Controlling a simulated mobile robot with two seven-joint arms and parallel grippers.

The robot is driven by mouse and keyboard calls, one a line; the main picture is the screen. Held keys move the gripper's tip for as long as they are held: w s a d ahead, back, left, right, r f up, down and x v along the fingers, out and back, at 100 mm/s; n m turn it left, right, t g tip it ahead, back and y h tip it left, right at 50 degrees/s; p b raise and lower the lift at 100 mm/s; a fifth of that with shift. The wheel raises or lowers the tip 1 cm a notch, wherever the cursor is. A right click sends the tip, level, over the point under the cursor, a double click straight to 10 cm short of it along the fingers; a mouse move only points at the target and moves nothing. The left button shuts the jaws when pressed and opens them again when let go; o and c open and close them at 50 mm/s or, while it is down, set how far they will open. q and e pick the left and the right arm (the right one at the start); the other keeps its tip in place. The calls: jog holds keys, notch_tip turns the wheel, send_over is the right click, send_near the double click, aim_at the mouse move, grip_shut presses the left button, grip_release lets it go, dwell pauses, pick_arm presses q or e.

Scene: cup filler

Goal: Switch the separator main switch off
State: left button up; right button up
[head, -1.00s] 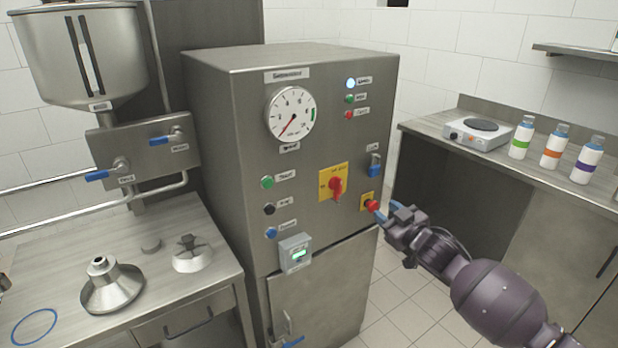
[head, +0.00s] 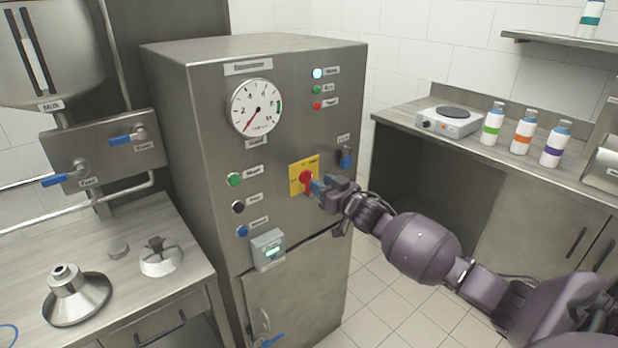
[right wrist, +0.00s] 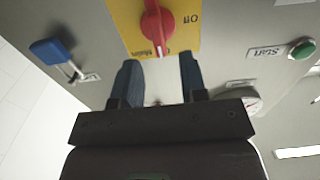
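The main switch is a red rotary knob (head: 306,179) on a yellow plate (head: 294,187) on the front of the grey separator cabinet (head: 195,150). My right gripper (head: 317,187) is just right of the knob in the head view, with its blue fingertips near the plate's right side. In the right wrist view the fingers (right wrist: 158,62) are spread apart with nothing between them. The red knob (right wrist: 155,25) is just beyond the fingertips, its grip roughly upright in that picture. My left gripper is not in view.
A blue-topped lock switch (head: 345,160) is right of the plate. Start and other buttons (head: 234,180) and a small display box (head: 268,250) sit to the left. A counter with a hotplate (head: 450,120) and bottles stands at right.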

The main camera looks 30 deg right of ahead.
aim_at(310, 176)
jog(key=shift+w+a+b, duration=0.2)
jog(key=shift+w+b, duration=0.1)
jog(key=shift+w, duration=2.55)
grip_shut()
